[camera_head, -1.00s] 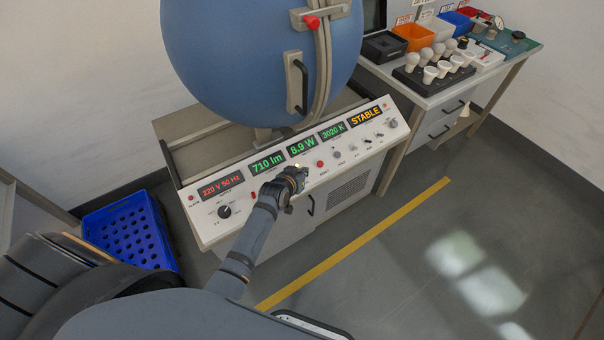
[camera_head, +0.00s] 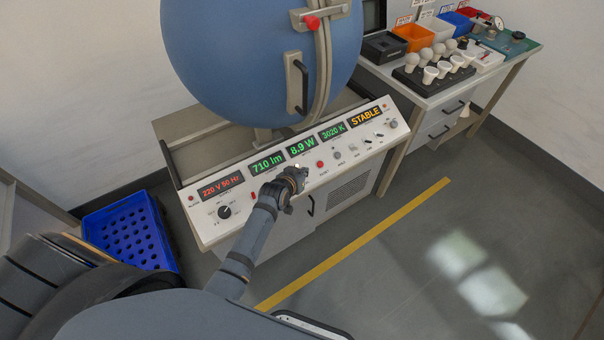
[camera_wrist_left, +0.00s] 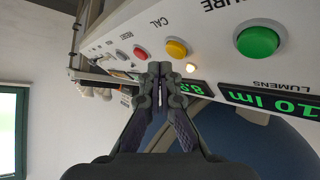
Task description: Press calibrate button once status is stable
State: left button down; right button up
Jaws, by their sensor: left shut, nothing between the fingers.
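The control panel (camera_head: 240,205) has a display reading STABLE (camera_head: 366,117) in yellow at its right end. In the left wrist view, which is upside down, the yellow CAL button (camera_wrist_left: 176,49) sits between a large green button (camera_wrist_left: 257,41) and a red button (camera_wrist_left: 140,53). A small lamp (camera_wrist_left: 190,68) glows beside the yellow button. My left gripper (camera_wrist_left: 154,70) is shut and empty, its tips in front of the panel near the yellow and red buttons. I cannot tell if it touches. In the head view my left gripper (camera_head: 297,174) hides the yellow button. My right gripper is not in view.
The large blue sphere (camera_head: 250,60) with a handle stands behind the panel. The red RESET button (camera_head: 320,164) is just right of my left gripper. A side bench (camera_head: 420,95) holds bulbs and bins. A blue crate (camera_head: 128,235) is at left. The floor at right is clear.

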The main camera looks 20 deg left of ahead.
pick_arm(q)
jog(key=shift+w+a+f, duration=0.15)
jog(key=shift+f, duration=0.2)
jog(key=shift+w+a+f+b, duration=0.1)
jog(key=shift+a+f+b, duration=0.05)
jog(key=shift+f+b, duration=0.25)
dwell(0.5)
dwell(0.3)
jog(key=shift+s+d+r+p, duration=0.15)
jog(key=shift+r+p, duration=0.25)
jog(key=shift+p, duration=0.15)
jog(key=shift+s+d+r+p, duration=0.15)
jog(key=shift+r+p, duration=0.2)
jog(key=shift+p, duration=0.2)
jog(key=r+p, duration=0.1)
jog(key=p, duration=0.1)
jog(key=s+d+r+p, duration=0.1)
jog(key=r, duration=0.1)
jog(key=r+p, duration=0.1)
jog(key=p, duration=0.1)
jog(key=shift+s+d+r+p, duration=0.15)
jog(key=shift+d+r+p, duration=0.1)
jog(key=shift+d+p, duration=0.15)
